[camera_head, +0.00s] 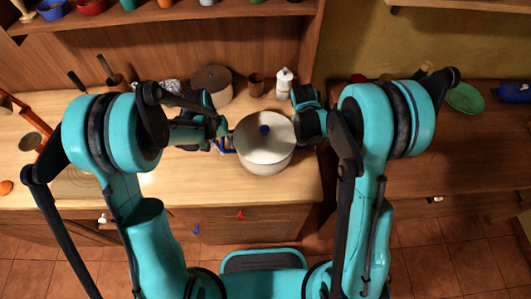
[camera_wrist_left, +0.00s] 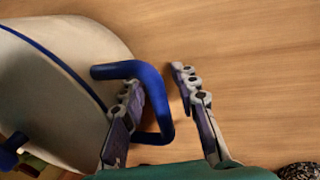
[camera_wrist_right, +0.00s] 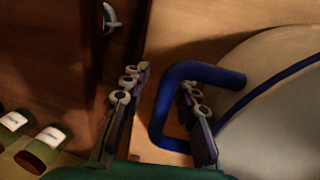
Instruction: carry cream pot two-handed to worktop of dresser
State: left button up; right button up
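The cream pot (camera_head: 265,155), with a lid, blue knob and blue side handles, is over the right part of the pale wooden worktop (camera_head: 285,192). It looks upright and seems to rest there. My left gripper (camera_head: 222,138) is at its left handle. In the left wrist view the fingers (camera_wrist_left: 158,85) are apart, one inside the blue handle (camera_wrist_left: 150,70), one outside. My right gripper (camera_head: 308,125) is at the opposite side. In the right wrist view its fingers (camera_wrist_right: 163,85) are also apart, straddling the other blue handle (camera_wrist_right: 170,90). Neither gripper visibly clamps.
A brown round pot (camera_head: 212,80), a brown cup (camera_head: 256,85) and a white shaker (camera_head: 284,82) stand behind the pot. A shelf (camera_head: 170,25) runs above. A darker counter (camera_head: 440,150) with a green plate (camera_head: 465,97) lies to the right, past a gap.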

aim_at(222, 141)
pick_arm(q)
jog(key=r, duration=0.2)
jog(key=a+r, duration=0.1)
jog(key=r, duration=0.4)
jog(key=shift+a+r, duration=0.25)
jog(key=shift+r, duration=0.2)
pick_arm(e)
notch_tip(222, 141, up, 12)
jog(key=a, duration=0.2)
jog(key=shift+a, duration=0.15)
jog(key=shift+f, duration=0.1)
